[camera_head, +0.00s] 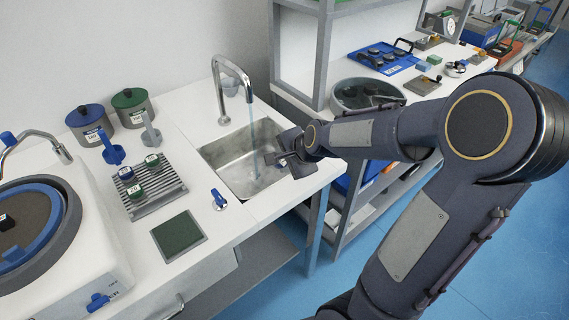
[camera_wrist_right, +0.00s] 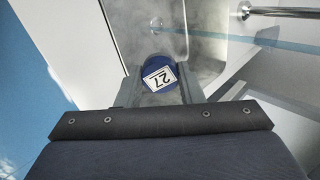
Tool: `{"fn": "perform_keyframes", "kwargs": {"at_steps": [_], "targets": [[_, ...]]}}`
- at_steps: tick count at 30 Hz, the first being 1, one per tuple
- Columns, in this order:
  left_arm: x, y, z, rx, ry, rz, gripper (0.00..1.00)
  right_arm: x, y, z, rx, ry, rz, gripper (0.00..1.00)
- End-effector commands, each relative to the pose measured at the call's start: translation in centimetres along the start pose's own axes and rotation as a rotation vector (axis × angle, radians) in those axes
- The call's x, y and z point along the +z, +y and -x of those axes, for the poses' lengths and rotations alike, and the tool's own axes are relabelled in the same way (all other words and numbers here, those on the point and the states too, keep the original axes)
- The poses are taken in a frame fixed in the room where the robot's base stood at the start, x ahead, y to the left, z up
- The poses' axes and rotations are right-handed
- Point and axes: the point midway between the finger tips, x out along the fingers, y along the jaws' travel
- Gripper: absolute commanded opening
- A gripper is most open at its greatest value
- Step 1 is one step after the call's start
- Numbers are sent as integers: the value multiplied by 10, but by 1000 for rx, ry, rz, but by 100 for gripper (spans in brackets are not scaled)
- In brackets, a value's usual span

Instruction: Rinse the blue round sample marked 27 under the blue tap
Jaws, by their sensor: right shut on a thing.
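The blue round sample (camera_wrist_right: 160,82) carries a white label reading 27 in the right wrist view. My right gripper (camera_wrist_right: 160,90) is shut on it, with one finger on each side. In the head view this gripper (camera_head: 281,160) is over the right edge of the steel sink (camera_head: 222,153); the sample is mostly hidden there. The curved tap (camera_head: 233,66) has a blue tip, and a bluish water stream (camera_head: 254,138) falls from it into the sink. The stream passes left of the gripper, apart from it as far as I can tell. My left gripper is not in view.
A blue-handled knob (camera_head: 220,200) stands at the sink's front left. A slatted rack (camera_head: 160,190) holds small round samples. Pots with blue (camera_head: 88,124) and green (camera_head: 131,108) lids stand behind. A grey shelf post (camera_head: 322,55) rises right of the sink.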

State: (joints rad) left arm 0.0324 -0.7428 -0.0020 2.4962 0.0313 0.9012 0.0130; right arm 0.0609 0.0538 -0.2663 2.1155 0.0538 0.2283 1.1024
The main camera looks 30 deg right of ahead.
Motion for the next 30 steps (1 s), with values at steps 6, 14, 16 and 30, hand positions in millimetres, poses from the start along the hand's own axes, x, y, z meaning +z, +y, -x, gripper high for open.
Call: {"fn": "perform_keyframes", "kwargs": {"at_steps": [6, 14, 16, 30], "targets": [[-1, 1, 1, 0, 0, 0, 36, 3, -17, -14, 1, -2, 5, 2], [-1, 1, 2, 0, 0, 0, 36, 5, -37, -31, 2, -2, 5, 2], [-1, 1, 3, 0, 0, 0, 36, 5, -42, -36, 2, -1, 5, 2], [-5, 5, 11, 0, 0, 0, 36, 9, -76, -64, 1, -2, 6, 2]]}}
